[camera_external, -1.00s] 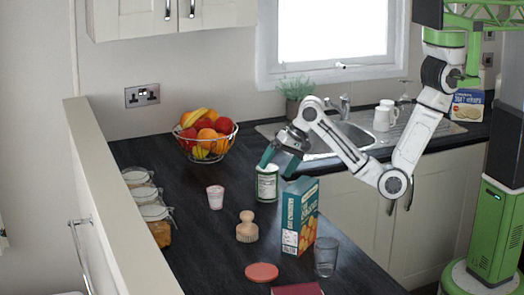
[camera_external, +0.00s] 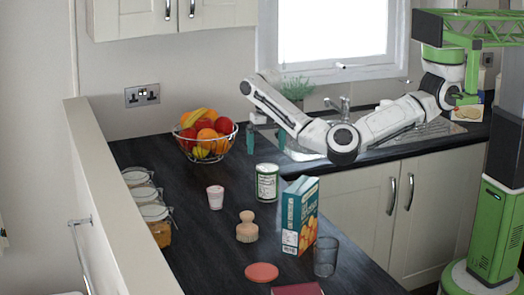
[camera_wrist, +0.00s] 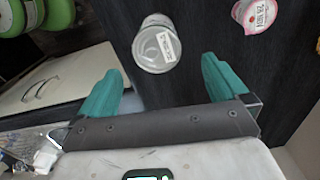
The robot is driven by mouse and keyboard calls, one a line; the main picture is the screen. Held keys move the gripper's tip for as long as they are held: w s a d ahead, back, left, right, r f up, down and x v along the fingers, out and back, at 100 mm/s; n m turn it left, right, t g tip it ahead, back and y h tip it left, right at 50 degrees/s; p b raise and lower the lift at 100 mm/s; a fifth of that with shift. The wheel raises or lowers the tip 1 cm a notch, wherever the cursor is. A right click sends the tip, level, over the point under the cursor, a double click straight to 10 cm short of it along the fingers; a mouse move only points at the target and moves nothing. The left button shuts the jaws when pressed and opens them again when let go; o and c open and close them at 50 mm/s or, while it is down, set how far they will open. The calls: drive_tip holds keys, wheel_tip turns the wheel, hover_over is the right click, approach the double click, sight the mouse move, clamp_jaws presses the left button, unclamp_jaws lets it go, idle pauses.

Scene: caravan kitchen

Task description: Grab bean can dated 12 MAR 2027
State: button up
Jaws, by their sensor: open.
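A white and green can (camera_external: 267,183) stands upright on the dark worktop, left of a teal carton. In the wrist view the can (camera_wrist: 160,50) shows its grey lid, with a small white date label too small to read. My gripper (camera_external: 266,138) has teal fingers spread apart with nothing between them. It is behind the can, near the sink, apart from it. In the wrist view my gripper (camera_wrist: 161,68) is open, and the can lies just beyond the gap between the fingertips.
The teal carton (camera_external: 299,215) stands close right of the can. A small pink pot (camera_external: 215,197), a wooden brush (camera_external: 247,228) and a glass (camera_external: 326,257) stand nearby. The wire fruit bowl (camera_external: 207,150) is behind left.

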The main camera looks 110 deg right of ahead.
sight(267, 167)
wheel_tip(267, 167, down, 5)
drive_tip(key=shift+f, duration=0.1)
drive_tip(key=shift+s+d+f+p, duration=0.15)
drive_tip(key=shift+f+p, duration=0.2)
drive_tip(key=shift+f, duration=1.05)
drive_tip(key=shift+s+a+f+p, duration=0.1)
drive_tip(key=shift+f+p, duration=0.25)
drive_tip(key=shift+f, duration=1)
drive_tip(key=shift+d, duration=0.1)
drive_tip(key=c, duration=1.3)
